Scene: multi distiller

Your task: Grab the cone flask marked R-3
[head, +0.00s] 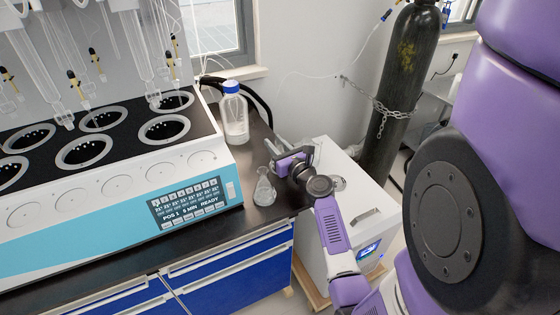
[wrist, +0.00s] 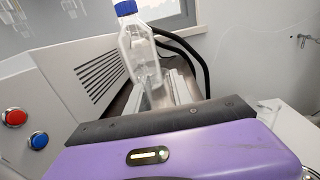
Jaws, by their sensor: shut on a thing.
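A small clear cone flask (head: 264,190) stands upright at the right end of the dark bench top, just right of the distiller. No R-3 mark can be read on it. My gripper (head: 270,168) reaches in from the right at the flask's neck and is shut on it. In the wrist view my gripper's fingers (wrist: 165,90) point ahead, and the flask is hard to make out between them. Whether its base touches the bench I cannot tell.
A blue-capped clear bottle (head: 235,113) stands behind the flask, beyond my fingers in the wrist view (wrist: 135,48). The distiller (head: 190,195) is close on the left. A white box (head: 345,215) is right of the bench. A chained gas cylinder (head: 398,95) stands behind.

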